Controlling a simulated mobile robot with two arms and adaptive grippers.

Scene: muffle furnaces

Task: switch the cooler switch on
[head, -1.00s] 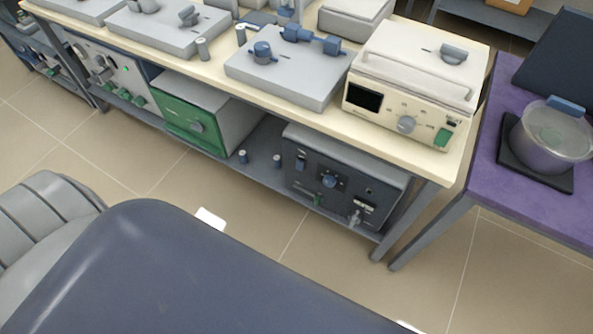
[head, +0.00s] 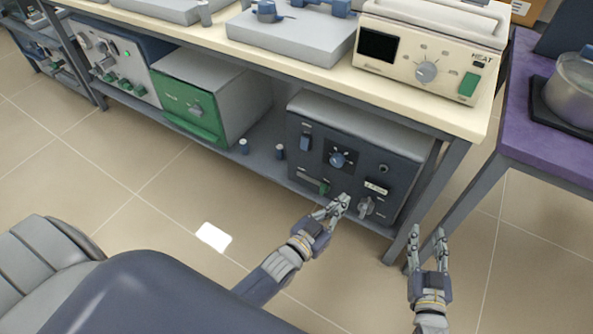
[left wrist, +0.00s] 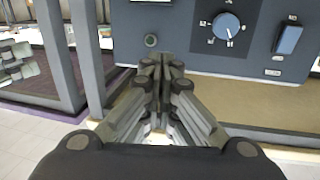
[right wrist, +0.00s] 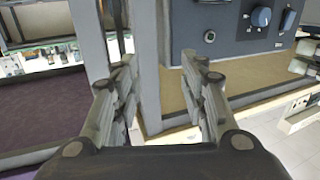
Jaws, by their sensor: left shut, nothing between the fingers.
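My left gripper (head: 341,204) is shut and empty, before the lower front of the box, left of the grey knob; contact is unclear. The left wrist view shows the dial (left wrist: 228,25) and blue switch (left wrist: 290,38) beyond its fingers. My right gripper (head: 427,238) is open and empty, near the bench leg.
A green-fronted box (head: 190,108) and two small blue-and-white cylinders stand left on the shelf. Above, a cream unit (head: 425,62) marked HEAT sits on the bench. A bench leg (head: 410,225) and a purple table (head: 520,135) are at right. Floor before the shelf is clear.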

